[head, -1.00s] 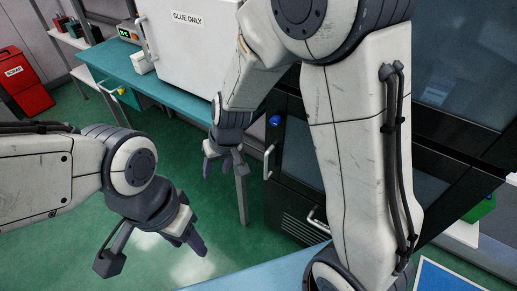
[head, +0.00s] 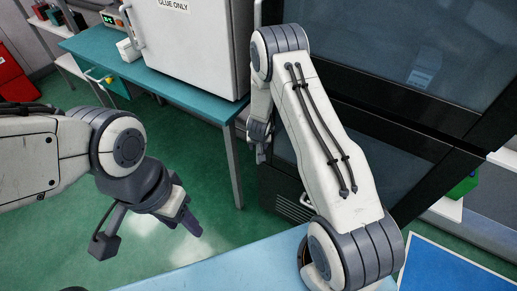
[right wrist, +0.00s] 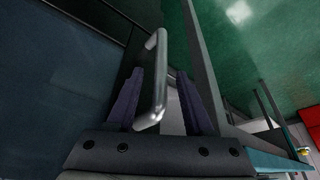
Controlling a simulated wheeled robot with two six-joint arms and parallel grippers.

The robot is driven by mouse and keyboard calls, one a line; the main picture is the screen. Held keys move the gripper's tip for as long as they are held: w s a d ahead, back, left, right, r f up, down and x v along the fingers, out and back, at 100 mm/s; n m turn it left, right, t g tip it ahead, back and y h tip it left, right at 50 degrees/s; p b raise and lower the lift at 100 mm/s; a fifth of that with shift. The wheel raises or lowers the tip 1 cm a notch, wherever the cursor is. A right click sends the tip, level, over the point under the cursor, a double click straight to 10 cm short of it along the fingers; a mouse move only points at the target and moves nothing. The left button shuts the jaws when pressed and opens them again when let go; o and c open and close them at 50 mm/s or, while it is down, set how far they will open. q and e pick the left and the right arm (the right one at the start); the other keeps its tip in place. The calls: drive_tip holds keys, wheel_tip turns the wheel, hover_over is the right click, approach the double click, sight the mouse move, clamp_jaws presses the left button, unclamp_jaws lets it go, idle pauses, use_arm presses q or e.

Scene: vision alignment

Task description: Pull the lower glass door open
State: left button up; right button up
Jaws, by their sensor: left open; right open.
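The lower glass door (head: 385,152) is a dark pane in a black frame, partly hidden behind my right arm in the head view. In the right wrist view, its dark pane (right wrist: 55,90) fills the left side. A silver bar handle (right wrist: 157,85) stands between the two purple fingers of my right gripper (right wrist: 163,75). The fingers are open, one on each side of the handle; I cannot tell whether they touch it. In the head view, my right gripper (head: 258,150) is at the door's left edge. My left gripper (head: 187,218) is open and empty above the green floor.
A teal table (head: 170,85) with a white "GLUE ONLY" cabinet (head: 195,45) stands left of the black cabinet. An upper glass door (head: 400,55) sits above the lower one. A light blue surface (head: 215,272) lies in front. Green floor on the left is free.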

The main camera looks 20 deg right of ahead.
drive_tip(key=shift+x, duration=1.45)
clamp_jaws()
idle(0.3)
